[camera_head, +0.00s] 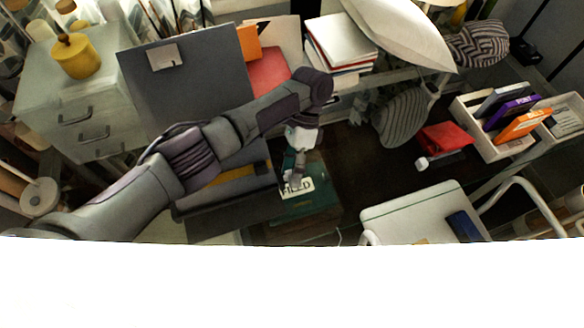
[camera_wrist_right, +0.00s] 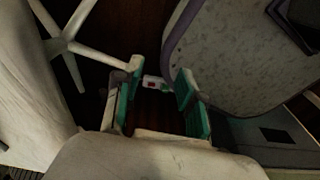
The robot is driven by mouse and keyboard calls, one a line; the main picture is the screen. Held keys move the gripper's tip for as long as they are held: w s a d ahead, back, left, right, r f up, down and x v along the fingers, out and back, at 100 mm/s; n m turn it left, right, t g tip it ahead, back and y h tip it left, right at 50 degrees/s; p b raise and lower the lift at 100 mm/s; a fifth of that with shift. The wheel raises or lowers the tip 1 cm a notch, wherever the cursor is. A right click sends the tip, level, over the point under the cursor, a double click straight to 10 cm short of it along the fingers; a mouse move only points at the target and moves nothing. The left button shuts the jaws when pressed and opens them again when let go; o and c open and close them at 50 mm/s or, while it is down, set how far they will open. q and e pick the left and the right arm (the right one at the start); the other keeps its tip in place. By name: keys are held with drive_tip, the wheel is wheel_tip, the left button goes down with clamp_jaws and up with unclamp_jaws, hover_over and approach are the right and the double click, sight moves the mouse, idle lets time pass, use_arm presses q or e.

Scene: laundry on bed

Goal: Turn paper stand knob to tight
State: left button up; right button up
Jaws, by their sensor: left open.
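A large grey board with a small light clip or card near its top, which looks like the paper stand (camera_head: 185,85), leans upright at the left of the desk. I cannot make out its knob. My left arm crosses in front of it. My left gripper (camera_head: 294,182) points down just above a dark green file box (camera_head: 312,208) and is open; its fingers are small and hard to see. My right gripper (camera_wrist_right: 158,108) shows in the right wrist view, open and empty, its teal pads apart. It does not show in the head view.
A white chair (camera_head: 415,208) stands at the front right; its base legs (camera_wrist_right: 72,40) are close in the right wrist view. Drawers (camera_head: 90,125) stand left.

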use_arm(q)
drive_tip(key=shift+r, duration=0.1)
drive_tip(key=v, duration=1.1)
drive_tip(key=shift+w+r, duration=0.3)
drive_tip(key=shift+s+d, duration=0.1)
